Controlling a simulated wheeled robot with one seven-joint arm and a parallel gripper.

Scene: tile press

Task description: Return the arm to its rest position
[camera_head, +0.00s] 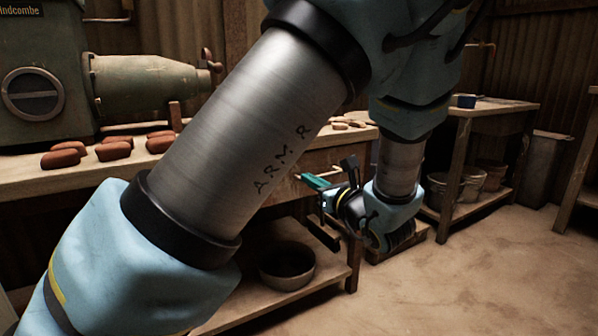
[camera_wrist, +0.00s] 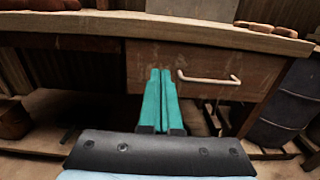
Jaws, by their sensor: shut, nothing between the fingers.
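My arm fills the middle of the head view, folded with its elbow high. My gripper (camera_head: 313,181) is at its end, low in front of the wooden bench (camera_head: 40,187). Its green fingers (camera_wrist: 162,100) show in the wrist view, close together with nothing between them. They point toward a wooden drawer front (camera_wrist: 205,66) with a pale handle (camera_wrist: 208,78). The handle is to the right of the fingers and apart from them. Part of the bench is hidden behind my arm.
A green machine (camera_head: 140,85) and several reddish clay pieces (camera_head: 114,151) are on the bench. A metal bowl (camera_head: 287,266) sits on the shelf below. A side table (camera_head: 510,105) with buckets (camera_head: 472,180) stands at the right. The floor at the lower right is clear.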

